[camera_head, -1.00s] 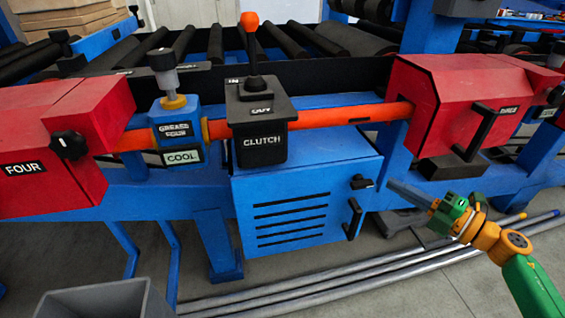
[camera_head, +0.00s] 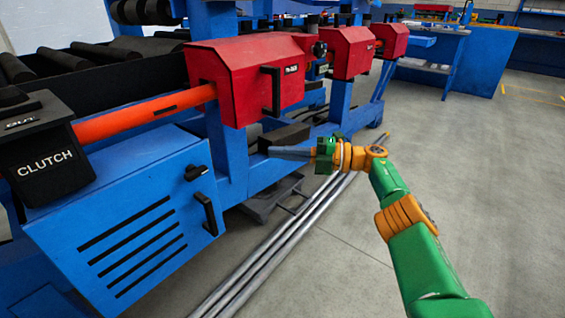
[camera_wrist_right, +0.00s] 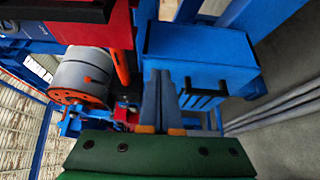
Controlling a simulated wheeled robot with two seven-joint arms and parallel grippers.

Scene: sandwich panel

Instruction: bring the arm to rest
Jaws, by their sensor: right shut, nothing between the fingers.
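My right arm, green and orange, comes in from the lower right of the head view. Its gripper (camera_head: 290,151) points left, in front of the blue machine frame and below the nearest red housing (camera_head: 260,75). In the right wrist view the two grey fingers (camera_wrist_right: 161,98) lie together with nothing between them. They point toward the blue vented box (camera_wrist_right: 200,65), apart from it as far as I can tell. My left gripper and arm are in neither view.
The clutch block (camera_head: 45,150) and the blue vented cabinet (camera_head: 130,225) stand at the left. Long grey pipes (camera_head: 290,240) lie on the floor beside the machine. The concrete floor (camera_head: 490,170) at the right is open. Blue benches (camera_head: 485,60) stand farther back.

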